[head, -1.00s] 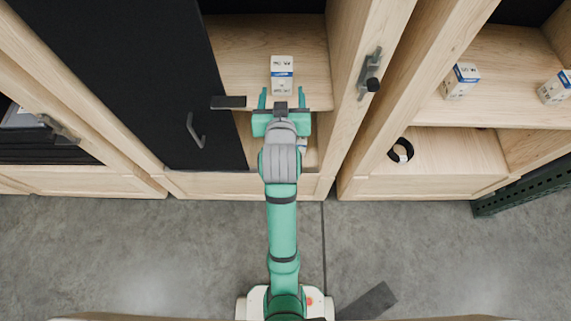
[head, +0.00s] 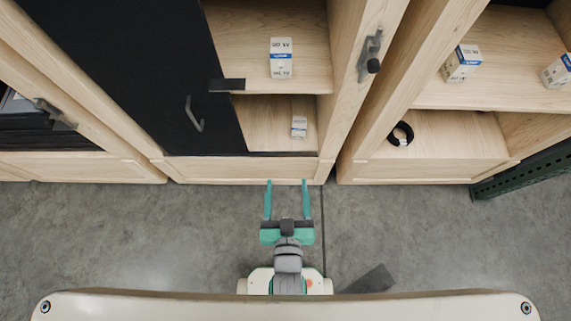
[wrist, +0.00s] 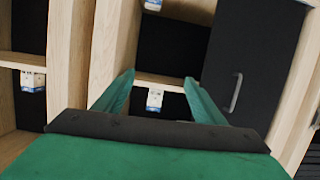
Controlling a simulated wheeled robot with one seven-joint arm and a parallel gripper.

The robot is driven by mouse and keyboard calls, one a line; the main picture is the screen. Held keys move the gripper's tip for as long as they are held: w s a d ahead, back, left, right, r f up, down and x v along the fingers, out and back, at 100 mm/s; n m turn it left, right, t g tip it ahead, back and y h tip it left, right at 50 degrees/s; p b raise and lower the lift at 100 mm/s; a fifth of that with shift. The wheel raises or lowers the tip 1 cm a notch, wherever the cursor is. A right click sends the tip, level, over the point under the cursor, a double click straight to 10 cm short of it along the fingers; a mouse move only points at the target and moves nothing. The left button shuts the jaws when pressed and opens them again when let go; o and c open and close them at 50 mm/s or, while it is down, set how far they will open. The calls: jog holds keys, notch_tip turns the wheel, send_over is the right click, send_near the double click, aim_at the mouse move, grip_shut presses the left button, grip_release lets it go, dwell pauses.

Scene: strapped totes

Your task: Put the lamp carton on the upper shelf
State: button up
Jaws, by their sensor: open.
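A white carton with a blue band (head: 281,58) stands on the upper shelf (head: 305,83) of the middle cabinet. A smaller-looking white and blue carton (head: 299,126) is on the lower level beneath it. I cannot read which is the lamp carton. In the wrist view, which looks upside down, the upper carton (wrist: 155,98) shows between my fingers but farther off, and the lower one (wrist: 153,4) is cut by the top edge. My gripper (head: 287,184) is open and empty, outside the cabinet in front of its base, apart from both cartons.
The dark cabinet door (head: 140,70) covers the left of the opening. Two similar cartons, one nearer (head: 462,63) and one farther right (head: 557,71), stand on the right cabinet's shelf. A black roll (head: 400,134) lies below them.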

jog(key=f+v, duration=0.1)
jog(key=v, duration=1)
jog(key=shift+s+a+t, duration=0.15)
jog(key=shift+a+t, duration=0.1)
jog(key=shift+t, duration=0.05)
